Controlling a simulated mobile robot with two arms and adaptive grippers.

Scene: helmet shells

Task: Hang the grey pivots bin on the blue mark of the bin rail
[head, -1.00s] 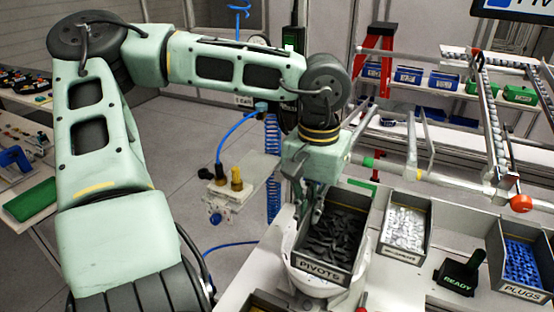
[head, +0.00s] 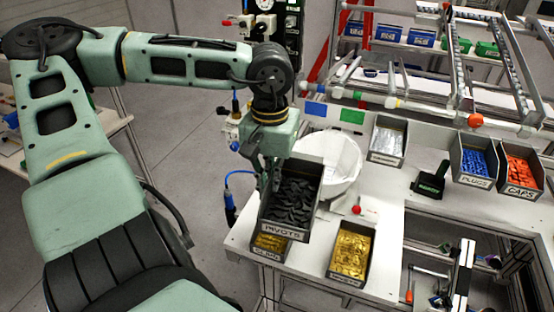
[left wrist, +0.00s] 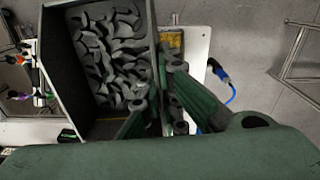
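The grey pivots bin (head: 283,225), filled with dark pivots and labelled PIVOTS, is at the front left of the bench in the head view. My left gripper (head: 268,178) is at its left wall. In the left wrist view the bin (left wrist: 100,127) fills the upper left, and my left gripper's fingers (left wrist: 155,98) close on its wall, one inside and one outside. The bin appears held above a gold-filled bin. The bin rail (head: 410,103) runs along the back of the bench. A blue mark (head: 315,109) and a green mark (head: 352,116) show near its left end. My right gripper is out of view.
A white round tub (head: 343,158) stands just right of the pivots bin. Gold-filled bins (head: 349,254) are at the front. Bins of white parts (head: 388,140), blue plugs (head: 474,163) and red caps (head: 522,172) stand to the right, with a dark READY stand (head: 431,182).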

